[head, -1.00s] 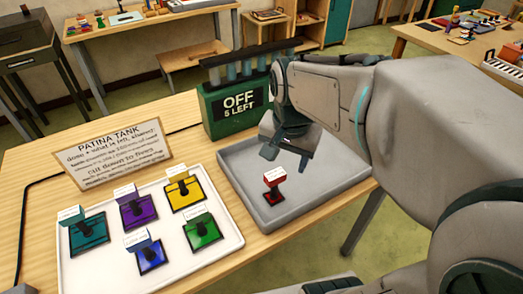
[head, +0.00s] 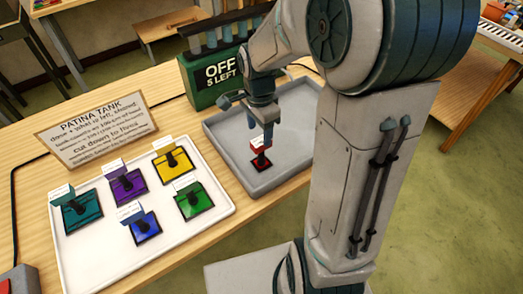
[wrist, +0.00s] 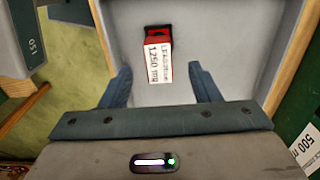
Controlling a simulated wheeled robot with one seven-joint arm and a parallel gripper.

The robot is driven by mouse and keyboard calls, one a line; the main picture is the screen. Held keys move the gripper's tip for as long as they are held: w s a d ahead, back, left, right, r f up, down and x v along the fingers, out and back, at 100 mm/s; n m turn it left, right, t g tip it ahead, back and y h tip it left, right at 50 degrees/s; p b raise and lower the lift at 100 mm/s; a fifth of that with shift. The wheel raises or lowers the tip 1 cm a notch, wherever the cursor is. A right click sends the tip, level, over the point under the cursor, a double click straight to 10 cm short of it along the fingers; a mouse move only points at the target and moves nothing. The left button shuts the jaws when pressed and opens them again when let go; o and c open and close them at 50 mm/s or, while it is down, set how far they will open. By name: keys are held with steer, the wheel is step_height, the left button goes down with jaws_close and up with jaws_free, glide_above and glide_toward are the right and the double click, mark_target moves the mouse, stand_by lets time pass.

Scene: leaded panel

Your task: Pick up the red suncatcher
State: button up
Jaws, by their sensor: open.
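The red suncatcher (head: 262,162) sits in the grey tray (head: 222,133) on the wooden table, with a white-topped tag standing on it. My gripper (head: 252,120) is above the tray, close over the suncatcher. In the wrist view my gripper (wrist: 160,76) is open, its two blue fingers apart with nothing held between them.
A white tray (head: 100,268) to the left holds teal, purple, yellow, green and blue suncatchers. A green box (head: 213,72) reading "OFF 5 LEFT" stands behind the grey tray. A "PATINA TANK" sign (head: 95,128) stands behind the white tray. The grey tray is otherwise bare.

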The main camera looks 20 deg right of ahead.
mark_target(261, 140)
steer(key=shift+d+f+p, duration=0.15)
steer(key=shift+f+p, duration=0.25)
steer(key=shift+f, duration=1)
steer(key=shift+d+f+p, duration=0.1)
steer(key=shift+f+p, duration=0.25)
steer(key=shift+f, duration=1.05)
jaws_close()
